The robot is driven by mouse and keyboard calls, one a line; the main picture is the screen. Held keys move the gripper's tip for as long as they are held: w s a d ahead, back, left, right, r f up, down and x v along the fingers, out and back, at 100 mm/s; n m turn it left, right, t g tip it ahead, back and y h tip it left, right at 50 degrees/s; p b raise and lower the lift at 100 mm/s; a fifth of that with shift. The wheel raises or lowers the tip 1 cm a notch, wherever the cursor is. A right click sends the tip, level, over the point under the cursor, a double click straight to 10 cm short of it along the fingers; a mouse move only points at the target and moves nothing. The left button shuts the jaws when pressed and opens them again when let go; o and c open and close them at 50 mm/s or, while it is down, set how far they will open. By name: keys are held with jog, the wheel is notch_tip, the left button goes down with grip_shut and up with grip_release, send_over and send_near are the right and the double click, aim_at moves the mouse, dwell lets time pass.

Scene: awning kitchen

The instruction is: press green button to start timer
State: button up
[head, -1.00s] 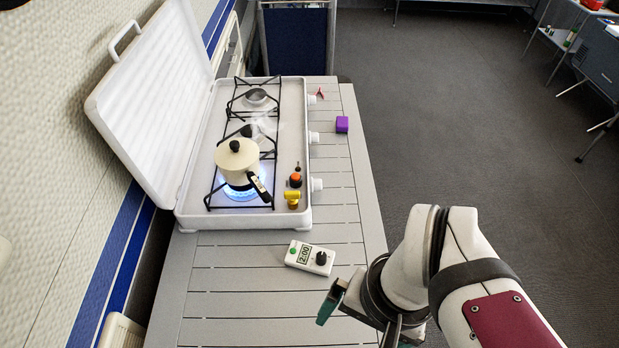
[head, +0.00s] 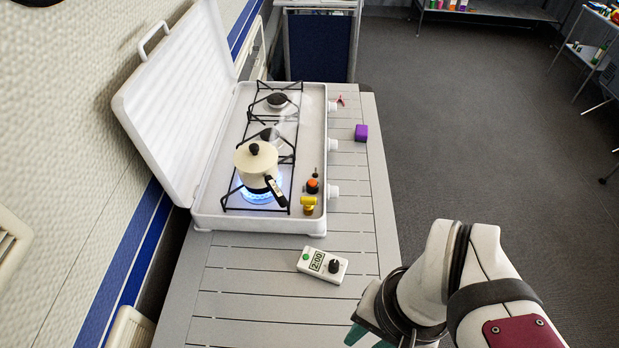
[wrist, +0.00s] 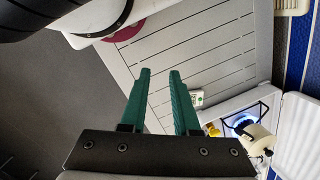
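The white timer (head: 322,265) lies flat on the slatted table in front of the stove. Its display reads 2:00, with a green button (head: 306,257) at its left end and a black knob (head: 334,266) at its right. In the wrist view part of the timer (wrist: 197,98) shows just right of my fingers. My gripper (wrist: 160,72) has two green fingers with a gap between them and nothing held. In the head view only part of a green finger shows at the bottom edge, to the right of and nearer than the timer.
A white camp stove (head: 262,226) with its lid raised stands on the table (head: 240,300). A cream pot (head: 256,163) sits over a lit blue flame, its handle pointing toward the controls. The table around the timer is clear.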

grip_shut()
dwell(1.1)
